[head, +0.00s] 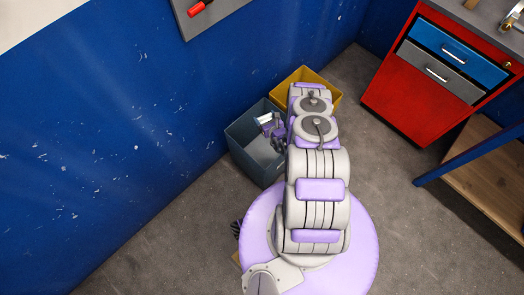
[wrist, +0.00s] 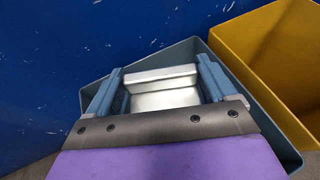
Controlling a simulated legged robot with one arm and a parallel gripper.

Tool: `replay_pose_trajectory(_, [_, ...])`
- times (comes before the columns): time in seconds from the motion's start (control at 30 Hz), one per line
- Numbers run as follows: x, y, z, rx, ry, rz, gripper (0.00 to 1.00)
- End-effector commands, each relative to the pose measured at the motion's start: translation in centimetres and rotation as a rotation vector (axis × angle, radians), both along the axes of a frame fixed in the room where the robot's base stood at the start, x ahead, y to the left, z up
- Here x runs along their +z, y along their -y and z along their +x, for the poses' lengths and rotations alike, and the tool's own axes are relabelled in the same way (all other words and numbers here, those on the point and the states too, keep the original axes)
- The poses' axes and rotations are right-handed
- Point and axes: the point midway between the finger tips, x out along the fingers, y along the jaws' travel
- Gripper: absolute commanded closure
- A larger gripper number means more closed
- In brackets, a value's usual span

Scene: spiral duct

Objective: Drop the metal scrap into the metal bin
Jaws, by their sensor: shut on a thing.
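My gripper (wrist: 162,92) is shut on the metal scrap (wrist: 160,94), a shiny silver piece with a stepped shape that spans between its two blue fingers in the wrist view. In the head view my gripper (head: 268,124) is at the grey-blue bin (head: 250,160), over its opening. The scrap's bright end (head: 264,118) shows beside my arm there. The grey-blue bin's wall also shows behind and right of the gripper in the wrist view (wrist: 262,120). No label shows on the bin. My arm and gripper hide much of its inside.
A yellow bin (head: 302,76) stands right beside the grey-blue bin, partly hidden by my arm. A blue wall (head: 120,130) is close behind both. A red drawer cabinet (head: 415,95) and a wooden-shelved bench (head: 480,175) stand at the right. The concrete floor (head: 400,230) between is clear.

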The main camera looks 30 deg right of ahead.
Motion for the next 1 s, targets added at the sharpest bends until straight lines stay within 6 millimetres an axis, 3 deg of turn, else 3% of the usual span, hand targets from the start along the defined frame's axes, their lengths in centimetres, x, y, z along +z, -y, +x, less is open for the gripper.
replay_pose_trajectory(0.27, [-3.1,0.7,0.0,-0.001,0.001,0.011,0.57])
replay_pose_trajectory(0.57, [-3.1,0.3,0.1,-0.001,0.002,0.003,0.57])
replay_pose_trajectory(0.6, [-3.1,0.2,0.1,-0.002,0.002,0.001,0.13])
replay_pose_trajectory(0.73, [-3.1,0.2,0.1,-0.002,0.002,0.001,0.0])
replay_pose_trajectory(1.0, [-3.1,0.6,-0.1,-0.002,0.0,0.009,0.0])
